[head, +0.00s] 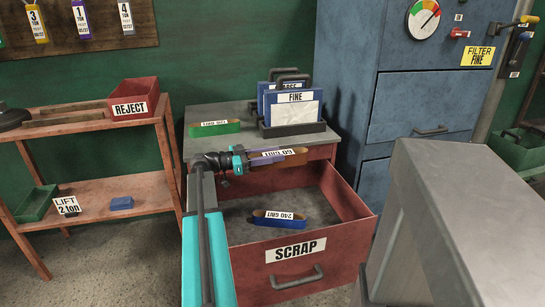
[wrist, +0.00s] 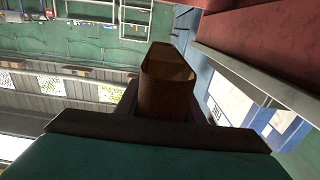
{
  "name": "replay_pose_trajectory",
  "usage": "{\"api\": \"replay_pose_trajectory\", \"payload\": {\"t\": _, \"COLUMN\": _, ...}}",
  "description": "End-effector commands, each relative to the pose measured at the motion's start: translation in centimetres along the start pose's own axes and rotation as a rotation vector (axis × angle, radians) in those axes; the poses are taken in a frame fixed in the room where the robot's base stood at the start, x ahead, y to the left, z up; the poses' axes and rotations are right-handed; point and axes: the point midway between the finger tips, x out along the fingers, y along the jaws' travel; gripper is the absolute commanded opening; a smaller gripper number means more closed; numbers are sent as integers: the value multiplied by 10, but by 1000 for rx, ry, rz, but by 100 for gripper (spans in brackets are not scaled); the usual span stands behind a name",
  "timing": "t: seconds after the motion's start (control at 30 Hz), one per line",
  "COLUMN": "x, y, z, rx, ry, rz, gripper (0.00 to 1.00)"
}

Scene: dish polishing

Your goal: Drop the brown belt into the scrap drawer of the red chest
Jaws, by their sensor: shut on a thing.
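My gripper (head: 264,160) is shut on the brown belt (head: 294,159), a loop with a white grit label. The belt points to the right, away from the jaws, above the rear part of the open scrap drawer (head: 335,241). In the wrist view the belt (wrist: 167,82) stands out between the fingers as an open loop. The drawer belongs to the red chest (head: 322,152) and bears a SCRAP label on its front. A blue belt labelled 240 GRIT (head: 281,219) lies on the drawer's floor. The drawer's rear left is hidden by my arm.
On the chest top lie a green belt (head: 214,128) and a dark rack (head: 292,130) with blue FINE packs. A shelf with a red REJECT bin (head: 134,100) stands at left. A blue cabinet (head: 420,105) stands behind right. Most of the drawer floor is clear.

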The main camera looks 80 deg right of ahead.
Motion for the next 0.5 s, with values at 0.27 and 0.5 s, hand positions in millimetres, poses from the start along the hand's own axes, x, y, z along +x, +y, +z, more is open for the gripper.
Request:
{"api": "replay_pose_trajectory", "payload": {"t": 0.27, "x": 0, "y": 0, "z": 19, "rx": -1, "ry": 1, "rz": 0, "gripper": 8}}
{"api": "replay_pose_trajectory", "payload": {"t": 0.5, "x": 0, "y": 0, "z": 41, "rx": -1, "ry": 1, "rz": 0, "gripper": 8}}
